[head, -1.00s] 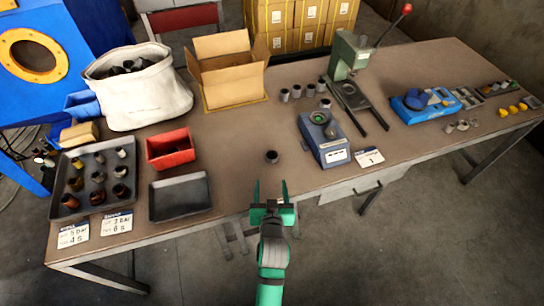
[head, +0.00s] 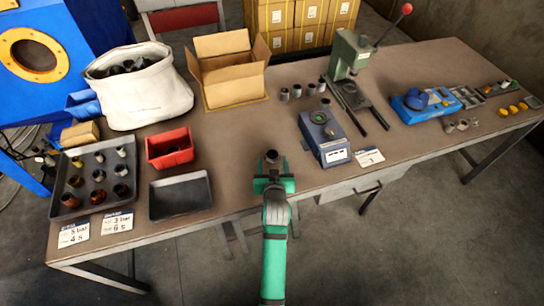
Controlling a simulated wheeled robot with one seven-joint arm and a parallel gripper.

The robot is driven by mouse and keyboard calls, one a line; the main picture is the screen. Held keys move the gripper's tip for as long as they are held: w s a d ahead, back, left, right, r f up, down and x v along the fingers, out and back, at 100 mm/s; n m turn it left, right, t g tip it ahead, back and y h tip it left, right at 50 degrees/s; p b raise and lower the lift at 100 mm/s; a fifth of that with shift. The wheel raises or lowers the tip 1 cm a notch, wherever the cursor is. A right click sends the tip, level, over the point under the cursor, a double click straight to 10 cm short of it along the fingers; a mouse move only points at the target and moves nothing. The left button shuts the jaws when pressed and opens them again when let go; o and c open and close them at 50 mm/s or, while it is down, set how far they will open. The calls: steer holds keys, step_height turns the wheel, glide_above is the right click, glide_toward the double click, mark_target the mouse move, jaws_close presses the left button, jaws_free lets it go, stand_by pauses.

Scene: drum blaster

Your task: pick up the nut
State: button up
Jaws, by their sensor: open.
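The likely nut is a small dark grey round piece (head: 271,156) with a dark hole, standing alone near the table's front middle in the head view. My gripper (head: 272,166) is open at the front edge of the table, its fingers pointing away from me toward the piece. The fingertips are at or just beside the piece, and its lower part is hidden behind the gripper. I cannot tell whether the fingers touch it.
An empty black tray (head: 181,213) and a red bin (head: 170,165) stand to the left. A blue-grey device (head: 326,153) stands close on the right, with a green press (head: 350,50) behind it. The table (head: 232,128) is clear beyond the piece.

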mark_target(272, 152)
steer(key=x, duration=0.3)
steer(key=shift+w+d, duration=0.1)
steer(key=shift+w, duration=0.05)
steer(key=c, duration=1.3)
steer(key=shift+r, duration=0.2)
